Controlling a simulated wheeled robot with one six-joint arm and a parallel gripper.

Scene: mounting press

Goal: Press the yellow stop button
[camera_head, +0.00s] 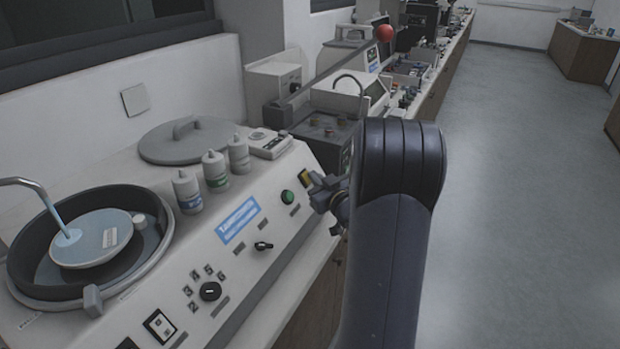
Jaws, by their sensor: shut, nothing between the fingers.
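The yellow stop button (304,176) shows at the upper right of the sloped front panel of the grey-white machine (228,268). It is partly covered by my gripper (314,184). My gripper is shut and empty, with its tip at or right in front of the button, coming from the right. Whether it touches the button or is just short of it I cannot tell. A green button (288,197) sits on the panel just to the lower left and is in clear view. My dark arm hides part of the bench to the right.
The panel also holds a small black switch (263,246) and a rotary knob (209,291). Several bottles (214,170) and a round grey lid (187,139) stand on top, with a basin (30,290) at left. The floor (530,180) at right is clear.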

